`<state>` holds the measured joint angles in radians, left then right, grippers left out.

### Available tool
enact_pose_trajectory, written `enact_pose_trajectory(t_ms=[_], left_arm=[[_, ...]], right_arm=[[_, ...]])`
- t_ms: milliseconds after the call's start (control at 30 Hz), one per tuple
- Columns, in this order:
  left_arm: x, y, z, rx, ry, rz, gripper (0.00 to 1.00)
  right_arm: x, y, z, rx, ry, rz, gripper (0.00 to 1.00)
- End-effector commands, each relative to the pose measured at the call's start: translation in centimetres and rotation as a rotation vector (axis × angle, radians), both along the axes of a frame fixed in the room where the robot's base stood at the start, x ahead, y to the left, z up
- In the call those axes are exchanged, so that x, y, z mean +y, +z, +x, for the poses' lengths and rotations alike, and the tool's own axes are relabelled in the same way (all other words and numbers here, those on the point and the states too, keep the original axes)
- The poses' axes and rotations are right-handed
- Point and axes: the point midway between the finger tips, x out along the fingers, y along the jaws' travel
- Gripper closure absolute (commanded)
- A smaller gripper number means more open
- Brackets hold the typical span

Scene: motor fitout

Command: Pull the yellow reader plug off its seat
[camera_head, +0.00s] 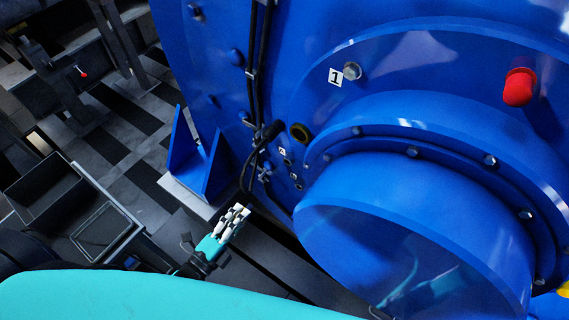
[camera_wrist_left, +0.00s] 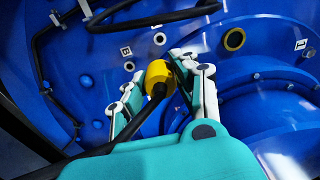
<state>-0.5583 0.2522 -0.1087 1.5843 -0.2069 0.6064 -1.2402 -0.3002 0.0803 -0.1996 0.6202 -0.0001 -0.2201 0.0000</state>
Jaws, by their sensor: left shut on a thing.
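The yellow reader plug (camera_wrist_left: 158,76) shows in the left wrist view, with a black cable running from it to the lower left. My left gripper (camera_wrist_left: 155,84) is shut on it, one pale finger on each side. In the head view my left gripper (camera_head: 236,217) is low, in front of the blue motor housing (camera_head: 330,125); the plug cannot be made out there. Small round ports, one labelled B (camera_wrist_left: 126,50), lie behind the plug. I cannot tell whether the plug's far end touches its seat. My right gripper is not in view.
Black cables (camera_head: 256,155) run down the housing near the ports. A blue bracket (camera_head: 205,160) stands left of them. A red knob (camera_head: 518,87) sticks out at upper right. Dark bins (camera_head: 48,190) stand at the left. The big round cover (camera_head: 420,230) bulges out on the right.

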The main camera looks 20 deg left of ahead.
Motion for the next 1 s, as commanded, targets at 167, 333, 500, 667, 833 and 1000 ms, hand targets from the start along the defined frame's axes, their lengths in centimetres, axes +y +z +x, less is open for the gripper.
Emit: enact_pose_trajectory(t_ms=[167, 333, 500, 667, 833, 1000], left_arm=[[0.6, 0.1, -1.8, 0.001, 0.0, 0.0, 1.0], [1.2, 0.0, -3.4, 0.002, 0.0, 0.001, 1.0], [1.8, 0.0, -5.0, 0.003, 0.0, 0.001, 1.0], [2.3, 0.0, -6.5, 0.003, 0.001, 0.001, 1.0], [2.9, 0.0, -8.1, 0.002, 0.001, 0.001, 1.0], [3.3, 0.0, -9.0, 0.0, 0.0, 0.0, 1.0]], right_arm=[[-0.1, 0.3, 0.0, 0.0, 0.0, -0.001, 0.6], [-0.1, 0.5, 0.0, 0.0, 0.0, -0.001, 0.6], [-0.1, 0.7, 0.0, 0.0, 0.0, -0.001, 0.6], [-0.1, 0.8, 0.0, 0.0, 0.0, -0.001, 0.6], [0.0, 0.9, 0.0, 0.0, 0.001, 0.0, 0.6], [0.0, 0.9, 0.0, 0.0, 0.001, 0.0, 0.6]])
